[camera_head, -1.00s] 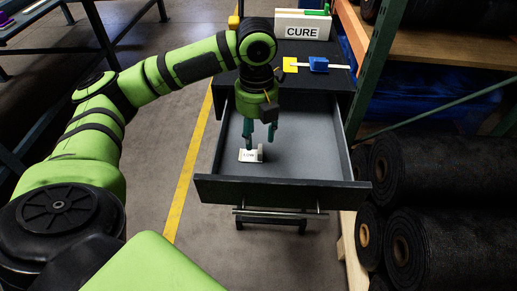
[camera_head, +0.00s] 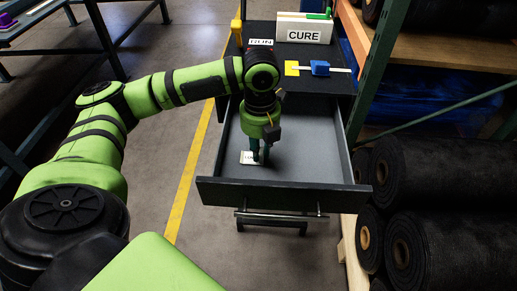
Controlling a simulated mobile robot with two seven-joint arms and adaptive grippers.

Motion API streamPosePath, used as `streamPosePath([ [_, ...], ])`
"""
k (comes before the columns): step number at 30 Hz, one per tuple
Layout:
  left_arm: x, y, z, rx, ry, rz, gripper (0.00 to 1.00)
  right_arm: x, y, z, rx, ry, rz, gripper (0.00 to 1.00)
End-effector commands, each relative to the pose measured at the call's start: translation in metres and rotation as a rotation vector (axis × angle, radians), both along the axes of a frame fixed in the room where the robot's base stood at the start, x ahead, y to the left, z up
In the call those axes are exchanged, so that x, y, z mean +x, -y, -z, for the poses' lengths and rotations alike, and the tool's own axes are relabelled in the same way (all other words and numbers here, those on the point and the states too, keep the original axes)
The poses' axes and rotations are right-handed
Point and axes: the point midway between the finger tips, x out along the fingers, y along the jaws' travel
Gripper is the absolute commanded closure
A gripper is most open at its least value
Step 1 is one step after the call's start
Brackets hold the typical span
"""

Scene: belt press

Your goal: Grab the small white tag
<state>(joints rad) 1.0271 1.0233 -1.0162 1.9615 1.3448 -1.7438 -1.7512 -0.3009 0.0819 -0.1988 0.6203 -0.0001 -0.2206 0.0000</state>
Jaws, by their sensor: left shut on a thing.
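The small white tag (camera_head: 247,158) lies low in the open grey drawer (camera_head: 315,169), near its front left. Dark lettering shows on its face, partly covered by a finger. My left gripper (camera_head: 260,160) points down into the drawer at the tag's right end and is shut on it. The fingers hide that end of the tag. I cannot tell whether the tag is lifted off the drawer floor. My right gripper is not in view.
Behind the drawer, a dark top holds a white CURE box (camera_head: 304,31), a yellow block (camera_head: 291,68) and a blue block (camera_head: 320,68) on a white rod. The drawer's right half is empty.

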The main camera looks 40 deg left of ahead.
Motion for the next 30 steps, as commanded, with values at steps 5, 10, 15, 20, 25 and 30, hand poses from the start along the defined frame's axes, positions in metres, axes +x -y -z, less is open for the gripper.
streamPosePath([
  [5, 0.0, 0.0, -0.002, 0.0, 0.001, 0.0, 0.96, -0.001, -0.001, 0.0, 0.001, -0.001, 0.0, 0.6],
  [10, 0.001, 0.0, -0.015, -0.002, 0.003, 0.0, 0.96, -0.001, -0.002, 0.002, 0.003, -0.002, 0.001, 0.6],
  [15, 0.002, 0.0, -0.042, -0.001, 0.005, 0.001, 0.96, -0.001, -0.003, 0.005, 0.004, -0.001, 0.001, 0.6],
  [20, -0.034, -0.014, -0.061, 0.003, 0.003, -0.003, 0.96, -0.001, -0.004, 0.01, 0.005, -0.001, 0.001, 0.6],
  [25, -0.07, -0.026, -0.083, 0.005, 0.002, -0.003, 0.96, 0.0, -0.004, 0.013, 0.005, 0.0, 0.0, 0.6],
  [30, -0.095, -0.035, -0.1, 0.002, 0.001, -0.003, 0.96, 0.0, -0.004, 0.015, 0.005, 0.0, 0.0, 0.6],
])
